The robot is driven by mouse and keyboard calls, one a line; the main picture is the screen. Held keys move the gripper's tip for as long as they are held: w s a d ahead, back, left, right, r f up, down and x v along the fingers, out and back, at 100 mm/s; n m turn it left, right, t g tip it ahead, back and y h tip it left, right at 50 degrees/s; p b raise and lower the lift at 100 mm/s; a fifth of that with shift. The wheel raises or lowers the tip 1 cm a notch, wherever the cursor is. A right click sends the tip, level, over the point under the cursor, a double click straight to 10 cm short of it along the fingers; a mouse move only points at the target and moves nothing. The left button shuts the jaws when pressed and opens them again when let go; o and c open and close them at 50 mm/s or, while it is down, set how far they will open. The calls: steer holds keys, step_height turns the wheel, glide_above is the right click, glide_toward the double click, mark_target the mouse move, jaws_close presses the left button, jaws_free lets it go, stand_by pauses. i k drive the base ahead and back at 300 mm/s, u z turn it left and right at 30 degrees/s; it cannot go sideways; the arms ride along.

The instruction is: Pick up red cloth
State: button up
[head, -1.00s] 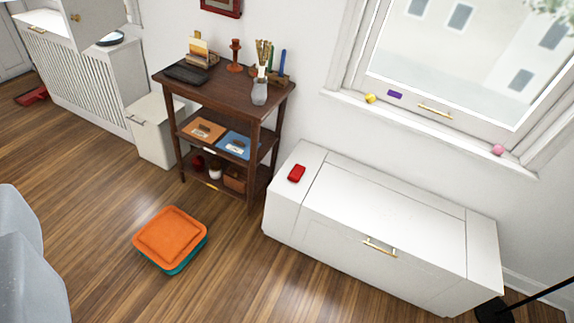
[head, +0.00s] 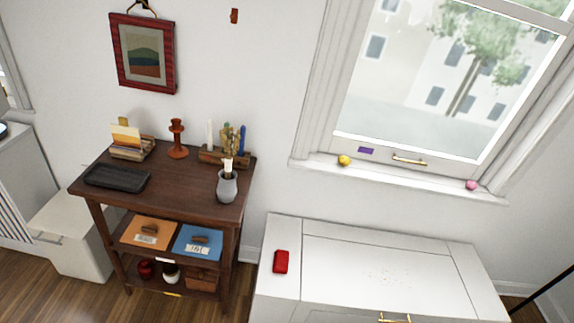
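A small folded red item (head: 281,262), which looks like the red cloth, lies on the left part of the top of a white chest (head: 390,268). Nothing covers it. It is too small to be sure of its material. My gripper is not in view, so I cannot see whether it is open or shut.
A dark wooden shelf table (head: 185,190) stands left of the chest, holding a grey vase (head: 227,187), a black tray (head: 117,177) and a candlestick (head: 177,139). A white bin (head: 75,235) stands further left. The windowsill (head: 410,176) holds small objects. A black pole (head: 550,284) is at right.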

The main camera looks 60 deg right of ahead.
mark_target(281, 257)
steer(key=z, duration=0.55)
steer(key=i, duration=1)
steer(key=z, duration=0.95)
steer(key=i, duration=0.4)
steer(key=z, duration=0.25)
steer(key=k, duration=0.95)
steer(key=z, duration=0.15)
steer(key=i, duration=0.9)
steer(key=u, duration=0.05)
